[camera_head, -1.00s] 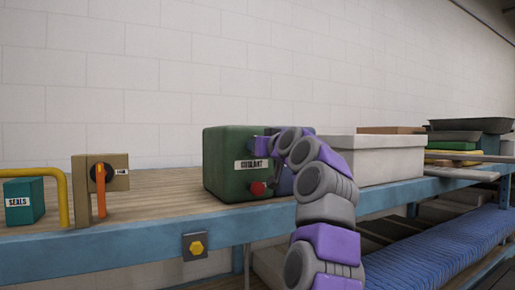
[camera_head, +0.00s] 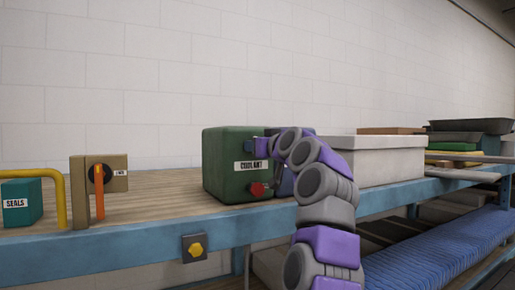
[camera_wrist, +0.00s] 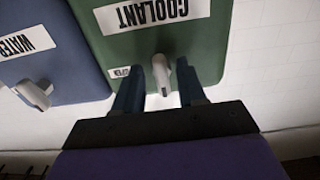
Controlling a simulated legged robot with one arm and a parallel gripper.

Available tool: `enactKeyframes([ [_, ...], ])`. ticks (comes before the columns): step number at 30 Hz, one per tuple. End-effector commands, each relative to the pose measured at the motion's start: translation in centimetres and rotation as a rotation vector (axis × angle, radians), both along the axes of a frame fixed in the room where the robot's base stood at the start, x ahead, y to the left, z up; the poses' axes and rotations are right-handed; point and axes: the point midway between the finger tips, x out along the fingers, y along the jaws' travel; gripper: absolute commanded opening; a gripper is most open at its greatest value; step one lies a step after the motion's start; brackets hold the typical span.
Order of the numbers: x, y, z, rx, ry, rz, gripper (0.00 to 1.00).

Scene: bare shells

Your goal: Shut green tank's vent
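The green tank (camera_head: 225,165) stands on the bench with a white COOLANT label and a red knob (camera_head: 257,190) low on its front. In the wrist view, where the label reads upside down, the green tank (camera_wrist: 150,45) carries a pale grey lever (camera_wrist: 163,78) beside a small tag that seems to read OPEN. My gripper (camera_wrist: 158,68) is open, with one dark finger on each side of the lever. I see gaps between fingers and lever.
A blue tank (camera_wrist: 50,50) labelled WATER, with its own grey lever (camera_wrist: 35,95), stands beside the green one. A pale bin (camera_head: 375,160) is right of my arm. A tan box with an orange lever (camera_head: 99,204), a yellow rail and a teal SEALS box (camera_head: 20,205) are at left.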

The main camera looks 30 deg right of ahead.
Motion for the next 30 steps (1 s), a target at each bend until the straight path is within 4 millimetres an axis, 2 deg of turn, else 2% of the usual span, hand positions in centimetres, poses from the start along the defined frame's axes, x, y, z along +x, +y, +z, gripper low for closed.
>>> enactKeyframes([
  [5, -0.3, 0.0, -0.1, 0.000, 0.000, 0.001, 0.40],
  [8, -1.2, 0.0, -0.2, 0.000, -0.001, 0.001, 0.40],
  [25, -11.6, -0.5, -0.3, 0.001, -0.004, 0.000, 0.40],
  [30, -14.1, -0.7, -0.4, 0.002, 0.000, 0.000, 0.40],
])
